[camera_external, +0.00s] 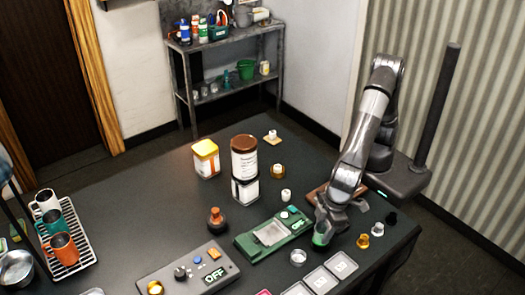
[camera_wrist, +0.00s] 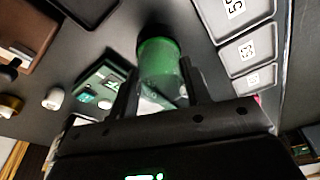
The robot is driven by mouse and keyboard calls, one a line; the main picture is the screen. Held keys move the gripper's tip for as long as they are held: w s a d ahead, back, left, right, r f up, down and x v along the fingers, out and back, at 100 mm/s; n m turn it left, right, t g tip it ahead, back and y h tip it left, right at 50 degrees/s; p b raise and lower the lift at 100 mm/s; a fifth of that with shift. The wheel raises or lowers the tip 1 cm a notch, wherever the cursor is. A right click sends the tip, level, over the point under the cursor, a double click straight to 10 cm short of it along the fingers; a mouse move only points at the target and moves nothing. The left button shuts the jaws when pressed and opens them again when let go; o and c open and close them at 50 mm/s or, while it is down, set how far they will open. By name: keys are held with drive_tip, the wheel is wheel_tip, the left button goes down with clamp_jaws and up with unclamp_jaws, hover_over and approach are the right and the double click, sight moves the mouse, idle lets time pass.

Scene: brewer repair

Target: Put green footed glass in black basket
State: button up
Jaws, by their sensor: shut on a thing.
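The green footed glass (camera_external: 319,240) is low over the right front of the dark table, at the tip of my gripper (camera_external: 326,229). In the wrist view the green glass (camera_wrist: 158,66) sits between the two fingers of my gripper (camera_wrist: 160,82), which are shut on it. Its foot is not clear in either view. I cannot tell whether it touches the table. I cannot make out a black basket in either view.
A green scale (camera_external: 270,234) stands just left of the glass, with a grey control box (camera_external: 188,272) beyond it. Numbered grey trays (camera_external: 322,280) lie in front. A white rack (camera_external: 78,262) with mugs is at far left. The table's left middle is clear.

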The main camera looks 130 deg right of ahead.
drive_tip(key=shift+f, duration=0.15)
drive_tip(key=o, duration=1.1)
wheel_tip(320, 180, up, 12)
drive_tip(key=s, duration=0.2)
drive_tip(key=s+d+r+n, duration=0.1)
drive_tip(key=s+d+r, duration=0.4)
drive_tip(key=s+d, duration=0.25)
drive_tip(key=s+d+f+n+t, duration=0.1)
drive_tip(key=s+d, duration=0.4)
drive_tip(key=s, duration=0.3)
drive_tip(key=s+d+f+n+t, duration=0.1)
drive_tip(key=s+d, duration=0.3)
drive_tip(key=s, duration=0.4)
drive_tip(key=s+d+f+n+t, duration=0.1)
drive_tip(key=s+d+f, duration=0.1)
drive_tip(key=s+d, duration=0.3)
drive_tip(key=shift+s+d+f+n+t+y, duration=0.1)
drive_tip(key=shift+s+d+n+t+y, duration=0.1)
drive_tip(key=shift+s, duration=0.55)
drive_tip(key=shift+s+d+f+n+t+y, duration=0.1)
drive_tip(key=shift+s+d+y, duration=0.1)
drive_tip(key=shift+s, duration=0.5)
